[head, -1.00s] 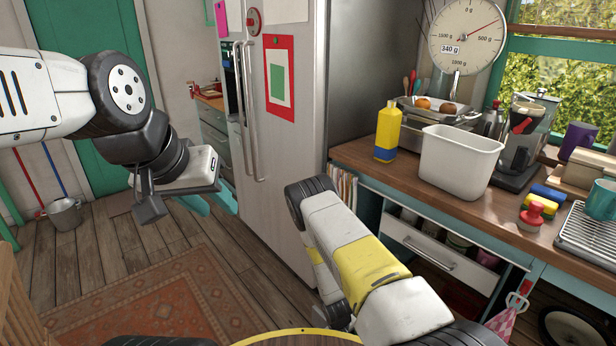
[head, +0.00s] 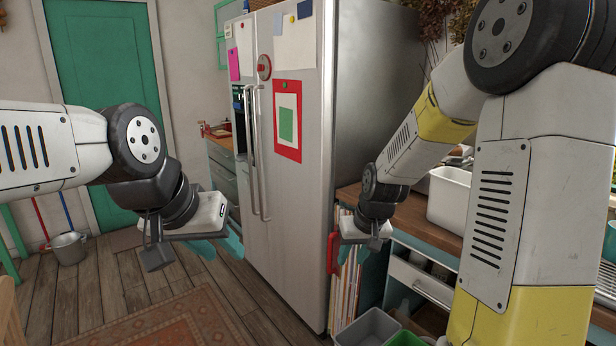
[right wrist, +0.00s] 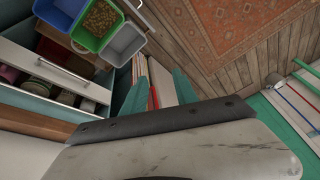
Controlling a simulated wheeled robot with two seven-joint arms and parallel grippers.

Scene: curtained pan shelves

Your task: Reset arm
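My left gripper (head: 218,246) hangs at the left of the head view, in front of the fridge side; its two teal fingers point down, stand apart and hold nothing. My right gripper (head: 342,250) hangs near the fridge's right edge, by the counter's left end. It is partly seen in the head view. In the right wrist view its two teal fingers (right wrist: 160,92) are spread with nothing gripped between them. Upright books (right wrist: 154,88) show beyond the fingers.
The fridge (head: 290,210) stands between my grippers in the head view. The wooden counter (head: 425,207) is at right with a white tub (head: 448,195). Below, an open drawer (head: 420,283) sticks out, and bins (head: 368,328) stand on the floor. A bucket (head: 69,248) is at left.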

